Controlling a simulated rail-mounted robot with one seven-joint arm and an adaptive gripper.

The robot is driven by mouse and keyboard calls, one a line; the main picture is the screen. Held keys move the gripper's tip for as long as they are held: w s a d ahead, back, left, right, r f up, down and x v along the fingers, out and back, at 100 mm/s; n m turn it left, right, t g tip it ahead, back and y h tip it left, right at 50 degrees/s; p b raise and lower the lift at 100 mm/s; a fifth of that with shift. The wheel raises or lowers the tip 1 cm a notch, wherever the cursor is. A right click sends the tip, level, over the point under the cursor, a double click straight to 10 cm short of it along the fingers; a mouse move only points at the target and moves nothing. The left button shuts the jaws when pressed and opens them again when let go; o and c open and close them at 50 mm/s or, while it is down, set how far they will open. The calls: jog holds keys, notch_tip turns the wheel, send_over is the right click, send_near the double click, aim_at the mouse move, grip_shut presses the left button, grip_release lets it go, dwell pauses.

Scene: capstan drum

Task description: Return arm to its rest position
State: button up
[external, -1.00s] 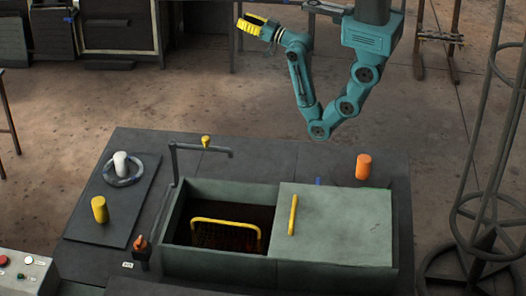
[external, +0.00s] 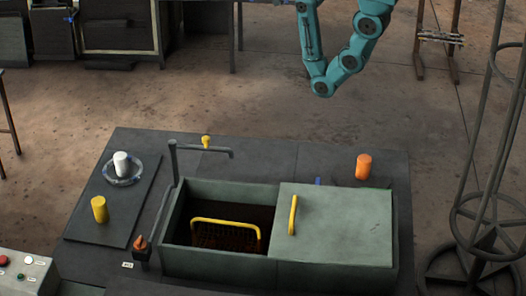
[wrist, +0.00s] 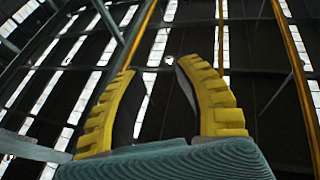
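My arm (external: 318,50) shows at the top of the external view, a teal V-shaped bend above the floor behind the workbench. Its upper parts and my gripper are cut off by the top edge there. In the wrist view, my gripper (wrist: 168,75) has two yellow ribbed fingers standing apart, with nothing between them. The camera looks up at a dark roof with bright strips.
The workbench (external: 255,157) carries a basin with a yellow-handled basket (external: 225,222) and a lid (external: 340,225). An orange cylinder (external: 363,166), a yellow cylinder (external: 99,209) and a white cylinder (external: 120,163) stand on it. A metal frame (external: 490,190) stands at right.

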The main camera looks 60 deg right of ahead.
notch_tip(320, 180, up, 28)
jog(key=p, duration=2.4)
